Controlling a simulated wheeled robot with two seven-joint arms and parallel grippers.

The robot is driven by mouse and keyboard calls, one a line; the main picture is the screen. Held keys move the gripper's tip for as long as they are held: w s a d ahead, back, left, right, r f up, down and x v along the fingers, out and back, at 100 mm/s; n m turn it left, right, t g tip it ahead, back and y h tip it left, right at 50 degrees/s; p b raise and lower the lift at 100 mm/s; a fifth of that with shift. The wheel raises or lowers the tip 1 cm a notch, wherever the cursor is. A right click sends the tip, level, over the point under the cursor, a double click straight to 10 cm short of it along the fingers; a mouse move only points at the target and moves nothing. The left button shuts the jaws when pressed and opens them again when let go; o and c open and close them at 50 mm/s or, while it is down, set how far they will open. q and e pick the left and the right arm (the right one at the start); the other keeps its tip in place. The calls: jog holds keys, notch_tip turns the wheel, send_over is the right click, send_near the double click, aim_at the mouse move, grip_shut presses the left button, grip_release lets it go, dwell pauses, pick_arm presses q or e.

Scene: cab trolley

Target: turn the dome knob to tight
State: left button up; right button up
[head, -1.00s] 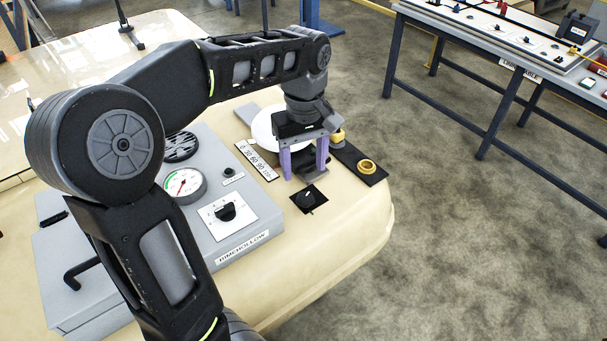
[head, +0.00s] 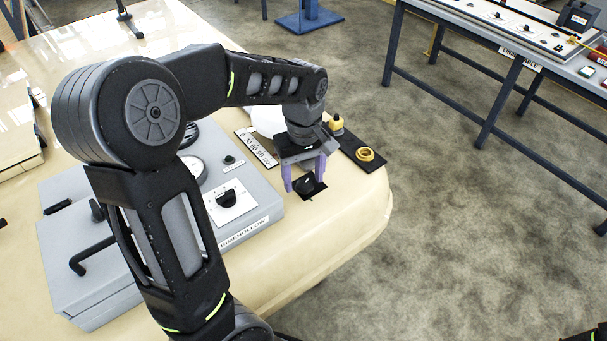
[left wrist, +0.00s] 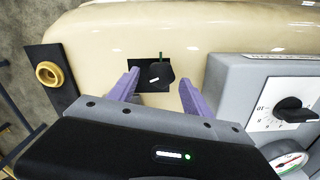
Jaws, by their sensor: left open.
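A dark rounded knob (head: 307,185) sits on a small square black plate (head: 309,202) near the table's front edge. The left wrist view shows it as a black knob (left wrist: 160,73) with a short white mark and a thin green line beside it. My left gripper (head: 304,181) is open above the plate, its purple fingers on either side of the knob. In the left wrist view the left gripper's fingertips (left wrist: 159,78) flank the knob with gaps showing; whether they reach its height I cannot tell. No lettering by the knob is legible. My right gripper is out of view.
A grey box (head: 240,222) with a black dial knob (head: 227,199) on a white plate stands left of the gripper. A black strip (head: 362,153) with a yellow ring (head: 365,154) and a yellow knob (head: 337,122) lies to the right. A scale strip (head: 258,149) lies behind.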

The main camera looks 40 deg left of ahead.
pick_arm(q)
grip_shut()
dwell(0.7)
